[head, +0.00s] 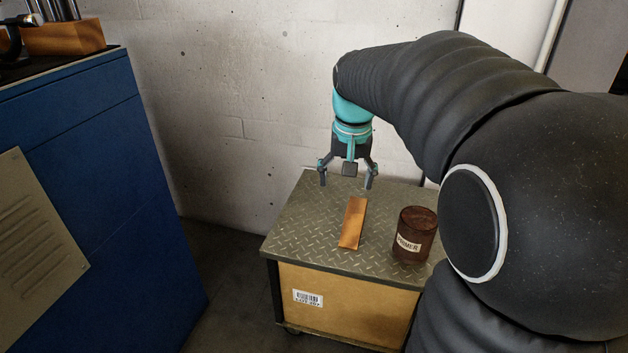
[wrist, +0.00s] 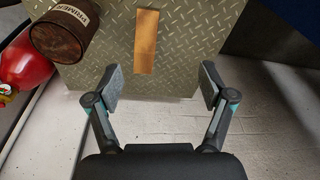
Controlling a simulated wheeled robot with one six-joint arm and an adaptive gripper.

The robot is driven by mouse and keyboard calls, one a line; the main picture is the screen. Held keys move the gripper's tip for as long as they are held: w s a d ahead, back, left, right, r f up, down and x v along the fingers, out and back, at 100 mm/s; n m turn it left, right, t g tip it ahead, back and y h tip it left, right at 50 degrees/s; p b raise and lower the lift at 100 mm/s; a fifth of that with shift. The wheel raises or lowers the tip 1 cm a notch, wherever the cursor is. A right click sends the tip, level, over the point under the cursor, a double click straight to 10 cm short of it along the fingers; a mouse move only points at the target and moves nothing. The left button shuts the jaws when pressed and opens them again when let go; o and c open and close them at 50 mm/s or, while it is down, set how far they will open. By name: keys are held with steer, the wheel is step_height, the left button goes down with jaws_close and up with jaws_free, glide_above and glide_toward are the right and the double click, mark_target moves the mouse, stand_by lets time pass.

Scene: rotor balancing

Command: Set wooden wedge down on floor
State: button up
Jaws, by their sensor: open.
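The wooden wedge (head: 353,223) is a long orange-brown piece lying on the diamond-plate top of a low cart. It also shows in the wrist view (wrist: 147,42), at the top centre, ahead of the fingers. My gripper (head: 346,183) is open and empty, above the back edge of the cart. In the wrist view its fingers (wrist: 159,88) are spread wide, with the wedge lying beyond the gap between them. I see no contact between the fingers and the wedge. The floor (head: 232,262) shows dark between the cart and the blue cabinet.
The cart (head: 300,238) stands close to the concrete wall. A dark can labelled PRIMER (head: 415,236) stands right of the wedge. A red rounded object (wrist: 22,68) shows at the wrist view's left edge. A blue cabinet (head: 95,170) stands at the left.

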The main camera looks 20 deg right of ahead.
steer(key=w+d+f+m+g, duration=0.2)
steer(key=w+d+f, duration=0.2)
steer(key=w+d, duration=0.35)
glide_above(356, 211)
steer(key=f, duration=0.9)
steer(key=shift+d, duration=0.2)
steer(key=shift+a+f+b, duration=0.15)
steer(key=shift+f+b, duration=0.05)
steer(key=shift+f, duration=1.15)
steer(key=shift+a+f+b, duration=0.15)
steer(key=shift+f, duration=1.15)
steer(key=c, duration=1.5)
